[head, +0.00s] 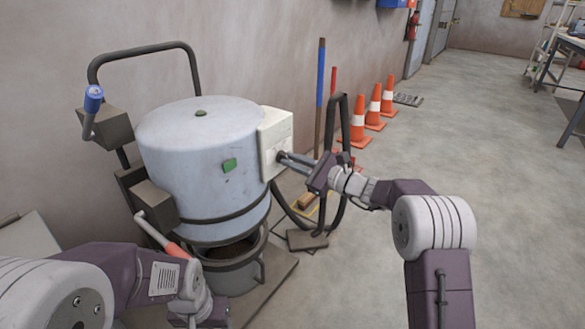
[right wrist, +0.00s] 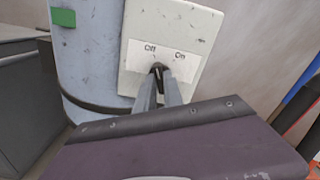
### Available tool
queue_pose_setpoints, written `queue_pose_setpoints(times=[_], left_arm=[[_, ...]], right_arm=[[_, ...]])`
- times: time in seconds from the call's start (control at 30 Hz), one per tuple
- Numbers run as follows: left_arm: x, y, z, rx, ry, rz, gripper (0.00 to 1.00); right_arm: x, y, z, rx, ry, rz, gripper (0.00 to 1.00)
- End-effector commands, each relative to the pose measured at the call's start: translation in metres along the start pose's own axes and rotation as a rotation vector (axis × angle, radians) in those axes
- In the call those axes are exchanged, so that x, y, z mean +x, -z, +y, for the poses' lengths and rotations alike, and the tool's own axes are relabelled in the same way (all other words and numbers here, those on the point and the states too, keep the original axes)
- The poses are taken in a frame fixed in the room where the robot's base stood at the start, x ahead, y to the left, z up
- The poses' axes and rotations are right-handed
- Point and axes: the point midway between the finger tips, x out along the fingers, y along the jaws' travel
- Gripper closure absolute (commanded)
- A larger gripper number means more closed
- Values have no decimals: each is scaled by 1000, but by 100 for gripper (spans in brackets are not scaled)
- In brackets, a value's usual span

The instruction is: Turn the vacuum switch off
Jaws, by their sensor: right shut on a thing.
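The vacuum switch (right wrist: 157,67) is a small dark knob on a cream switch box (head: 271,140) on the right side of the pale blue drum (head: 190,165). In the right wrist view the box's white label reads "Off" at left and "On" at right, above the knob. My right gripper (head: 284,158) reaches the box from the right, and its fingers (right wrist: 160,80) are shut on the knob. The fingers partly cover it, and I cannot tell which word it points to. My left gripper (head: 205,312) is low at the bottom edge, its fingers not clearly visible.
A red-gripped lever (head: 160,236) and a blue-knobbed lever (head: 93,100) stick out at the drum's left. A black hose (head: 337,200) loops below my right wrist. Orange cones (head: 359,128) stand by the wall. The floor at right is open.

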Motion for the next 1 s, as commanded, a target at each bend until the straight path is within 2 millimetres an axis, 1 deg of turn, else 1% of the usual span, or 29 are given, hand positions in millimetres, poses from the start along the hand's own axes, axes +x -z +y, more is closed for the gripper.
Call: queue_pose_setpoints(times=[0.03,0.2,0.73,0.77,0.8,0.83,1.0], left_arm=[[5,0,0,0,0,0,46],[9,-1,0,0,0,0,46],[10,-1,0,0,0,0,46],[10,-1,0,0,0,0,46],[10,-1,0,0,0,0,46],[10,-1,0,0,0,0,46],[10,-1,0,0,0,0,46]], right_arm=[[0,3,1,-18,-1,1,100],[0,1,1,-63,-1,1,100],[0,0,0,-83,-1,2,100],[0,0,0,-83,-1,2,83],[0,0,0,-82,-1,2,72],[0,0,0,-82,-1,2,66],[0,0,0,-81,-1,1,66]])
